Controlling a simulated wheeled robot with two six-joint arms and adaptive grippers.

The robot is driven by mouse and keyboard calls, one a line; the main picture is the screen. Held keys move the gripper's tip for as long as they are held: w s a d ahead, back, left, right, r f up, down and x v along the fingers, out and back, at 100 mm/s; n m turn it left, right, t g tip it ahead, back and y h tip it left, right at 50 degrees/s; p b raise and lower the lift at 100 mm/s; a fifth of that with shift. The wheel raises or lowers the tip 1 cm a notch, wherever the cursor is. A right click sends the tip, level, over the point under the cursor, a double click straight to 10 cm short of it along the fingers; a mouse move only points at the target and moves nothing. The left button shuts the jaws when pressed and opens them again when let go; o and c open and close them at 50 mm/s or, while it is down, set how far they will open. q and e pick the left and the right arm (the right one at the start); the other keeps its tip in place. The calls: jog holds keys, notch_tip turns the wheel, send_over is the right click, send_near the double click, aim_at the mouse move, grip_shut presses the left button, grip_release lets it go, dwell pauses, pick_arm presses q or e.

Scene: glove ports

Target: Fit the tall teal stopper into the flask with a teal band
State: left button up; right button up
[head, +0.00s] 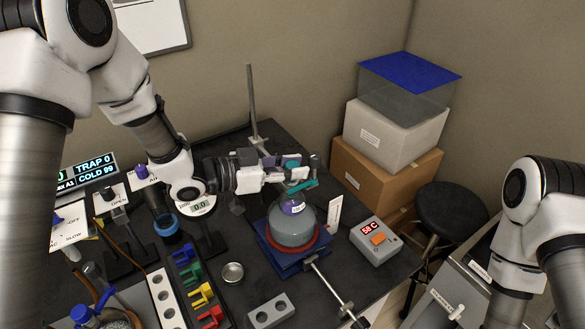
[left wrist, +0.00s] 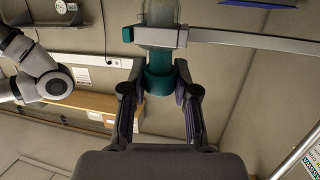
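The tall teal stopper (left wrist: 160,76) is upright between the fingertips of my left gripper (left wrist: 160,88), which touch its sides. In the head view my left gripper (head: 297,172) is over the round flask (head: 291,229), partly hiding the stopper and the flask's neck. The flask has a purple label and sits in a red ring on a blue stand. A clamp with teal ends (left wrist: 182,37) crosses the clear neck (left wrist: 160,12) in line with the stopper. The clamp hides where stopper and neck meet, so I cannot tell how deep it sits. My right gripper is out of frame.
A hotplate controller (head: 376,241) stands right of the flask, and a stand rod (head: 251,100) rises behind. A coloured rack (head: 200,294), a grey block with holes (head: 270,311) and a small tin (head: 233,272) lie at the front left. Boxes (head: 390,139) and a stool (head: 450,212) are beyond.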

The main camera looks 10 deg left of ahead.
pick_arm(q)
jog(key=shift+w+d, duration=0.1)
jog(key=shift+d, duration=0.05)
jog(key=o, duration=0.8)
jog(key=shift+r, duration=0.1)
jog(key=shift+o, duration=0.3)
jog(key=shift+s+a+r, duration=0.15)
jog(key=shift+s+a, duration=0.2)
jog(key=shift+s, duration=0.05)
jog(key=shift+w, duration=0.1)
jog(key=shift+a, duration=0.1)
jog(key=b+v, duration=0.1)
jog(key=v, duration=1)
jog(key=shift+s+a, duration=0.2)
jog(key=shift+s, duration=0.1)
